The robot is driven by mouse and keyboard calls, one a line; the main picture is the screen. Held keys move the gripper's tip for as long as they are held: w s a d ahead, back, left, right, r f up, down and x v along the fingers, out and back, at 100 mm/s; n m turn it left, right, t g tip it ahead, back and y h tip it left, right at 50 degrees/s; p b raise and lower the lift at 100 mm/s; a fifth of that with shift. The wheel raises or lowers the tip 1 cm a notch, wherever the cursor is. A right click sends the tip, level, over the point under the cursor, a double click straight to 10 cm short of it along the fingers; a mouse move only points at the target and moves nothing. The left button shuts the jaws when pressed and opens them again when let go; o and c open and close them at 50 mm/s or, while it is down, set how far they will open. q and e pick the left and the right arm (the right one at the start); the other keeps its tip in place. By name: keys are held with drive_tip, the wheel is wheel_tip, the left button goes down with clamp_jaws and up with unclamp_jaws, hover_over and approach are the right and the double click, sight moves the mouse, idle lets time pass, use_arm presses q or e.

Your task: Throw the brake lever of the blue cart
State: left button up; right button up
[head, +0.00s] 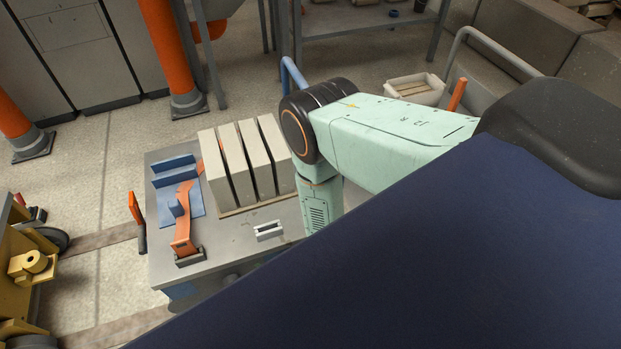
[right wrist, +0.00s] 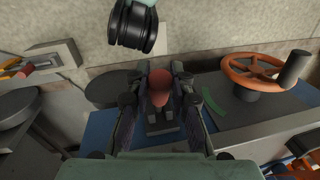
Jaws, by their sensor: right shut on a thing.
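In the right wrist view a lever with a rounded red knob (right wrist: 160,86) stands on a blue surface (right wrist: 103,130). My right gripper (right wrist: 160,95) has its two dark fingers on either side of the knob and is shut on it. The lever's lower part is partly hidden between the fingers. In the head view my right arm reaches in from the right, and its gripper is hidden. My left gripper is in neither view. I cannot tell from the head view which cart carries this lever.
An orange handwheel (right wrist: 253,72) with a dark grip stands right of the lever, near a green curved strip (right wrist: 212,101). The head view shows a grey cart (head: 225,255) with several pale panels (head: 228,166), a blue fixture (head: 192,203) and an orange piece (head: 184,225). Yellow machinery (head: 28,262) stands left.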

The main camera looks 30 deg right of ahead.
clamp_jaws()
idle(0.4)
